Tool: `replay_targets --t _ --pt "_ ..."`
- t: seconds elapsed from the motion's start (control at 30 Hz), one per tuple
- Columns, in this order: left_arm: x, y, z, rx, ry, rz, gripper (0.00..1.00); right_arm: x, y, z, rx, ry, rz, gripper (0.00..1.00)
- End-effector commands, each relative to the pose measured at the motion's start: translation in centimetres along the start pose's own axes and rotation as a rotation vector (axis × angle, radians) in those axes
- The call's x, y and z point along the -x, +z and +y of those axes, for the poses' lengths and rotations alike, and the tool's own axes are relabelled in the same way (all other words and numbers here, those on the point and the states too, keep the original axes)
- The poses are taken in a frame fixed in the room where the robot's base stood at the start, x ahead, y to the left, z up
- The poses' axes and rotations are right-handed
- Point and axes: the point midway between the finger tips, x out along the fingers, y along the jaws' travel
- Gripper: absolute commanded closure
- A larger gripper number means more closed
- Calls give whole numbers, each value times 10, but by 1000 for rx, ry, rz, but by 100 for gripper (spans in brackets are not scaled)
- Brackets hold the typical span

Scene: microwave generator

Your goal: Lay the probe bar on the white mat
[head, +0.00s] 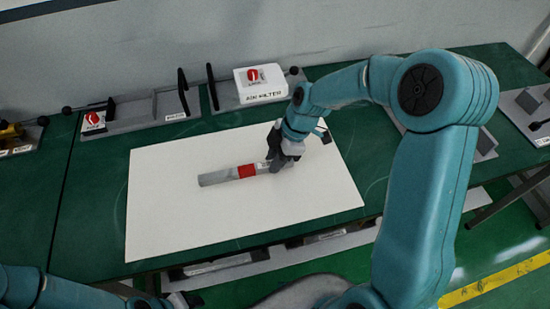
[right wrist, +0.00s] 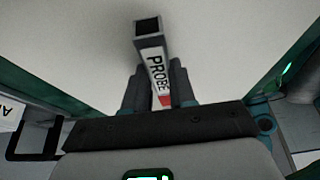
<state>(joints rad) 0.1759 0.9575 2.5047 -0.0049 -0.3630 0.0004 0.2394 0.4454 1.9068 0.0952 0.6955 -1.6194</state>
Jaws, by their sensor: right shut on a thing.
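The probe bar (head: 222,176) is a grey bar with a red band, seen over the middle of the white mat (head: 160,222) in the head view. My right gripper (head: 278,162) is shut on its right end. In the right wrist view, the bar (right wrist: 152,62) sticks out between the two fingers (right wrist: 156,92), with a white label reading PROBE and part of the red band. Mat shows behind it. I cannot tell whether the bar touches the mat.
The mat lies on a green table (head: 85,190). Along the back stand a white box labelled AIR FILTER (head: 262,85) and grey trays with dark handles (head: 150,106). More grey parts (head: 527,102) are at the right. The mat is otherwise clear.

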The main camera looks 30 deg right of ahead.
Motion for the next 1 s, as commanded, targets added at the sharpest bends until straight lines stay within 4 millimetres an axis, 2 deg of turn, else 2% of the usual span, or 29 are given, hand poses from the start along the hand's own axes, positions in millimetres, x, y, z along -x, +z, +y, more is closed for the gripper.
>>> replay_targets --t 0.2,0.23,0.3,0.67,0.77,1.0 --pt "-5 0 -2 0 0 0 57 -4 1 0 0 1 0 100" --pt "-4 0 -1 0 0 0 57 -2 1 0 0 1 0 65" --pt "-4 0 -1 0 0 0 57 -2 1 0 0 1 0 45" --pt "-5 0 -2 0 0 0 57 2 1 1 0 2 0 45" --pt "-7 0 -2 0 0 0 57 16 1 2 1 7 0 45" --pt "-13 0 -5 0 0 0 57 78 2 1 0 9 1 45"
